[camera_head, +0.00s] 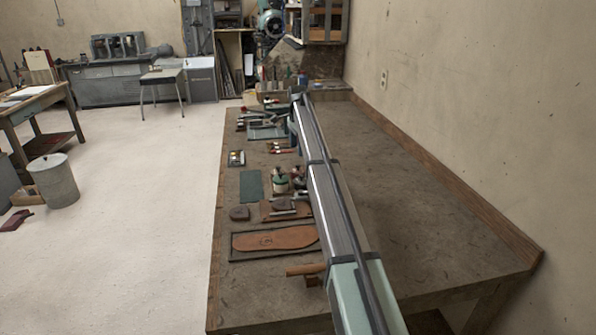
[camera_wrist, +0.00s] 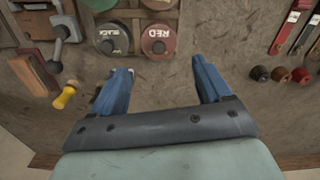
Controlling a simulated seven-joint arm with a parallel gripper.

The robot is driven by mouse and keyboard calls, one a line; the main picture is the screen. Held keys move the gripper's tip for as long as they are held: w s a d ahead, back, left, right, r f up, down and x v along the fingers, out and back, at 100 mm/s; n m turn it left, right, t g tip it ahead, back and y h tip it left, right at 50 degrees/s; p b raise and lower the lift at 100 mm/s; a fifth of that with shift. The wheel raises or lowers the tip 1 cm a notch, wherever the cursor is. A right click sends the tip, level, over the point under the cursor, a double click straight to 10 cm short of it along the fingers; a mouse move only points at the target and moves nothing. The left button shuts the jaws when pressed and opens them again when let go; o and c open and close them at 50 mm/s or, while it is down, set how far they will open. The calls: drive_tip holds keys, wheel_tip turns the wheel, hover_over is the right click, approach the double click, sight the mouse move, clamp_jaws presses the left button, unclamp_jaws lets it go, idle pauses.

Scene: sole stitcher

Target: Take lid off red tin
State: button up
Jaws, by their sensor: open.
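The red tin (camera_wrist: 158,40) shows from above in the wrist view, at the upper middle. Its round dull-red top, taken to be the lid, carries the word RED and appears to be on. My gripper (camera_wrist: 163,70) has two blue fingers spread wide apart with nothing between them. The red tin lies just beyond the fingertips, roughly centred between them, and I see no contact. The height gap cannot be told. In the head view my long arm reaches down the bench, and I cannot clearly make out the red tin or the fingertips there.
A yellow-handled tool (camera_wrist: 66,95) and a metal clamp-like tool (camera_wrist: 65,27) lie further left. The bench (camera_head: 400,180) is bare toward the wall.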

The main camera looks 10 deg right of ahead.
sight(298, 165)
drive_tip(key=shift+s+f, duration=0.1)
drive_tip(key=shift+f, duration=4.2)
drive_tip(key=shift+c, duration=0.2)
drive_tip(key=c, duration=0.7)
drive_tip(key=shift+r, duration=0.1)
drive_tip(key=shift+c, duration=0.2)
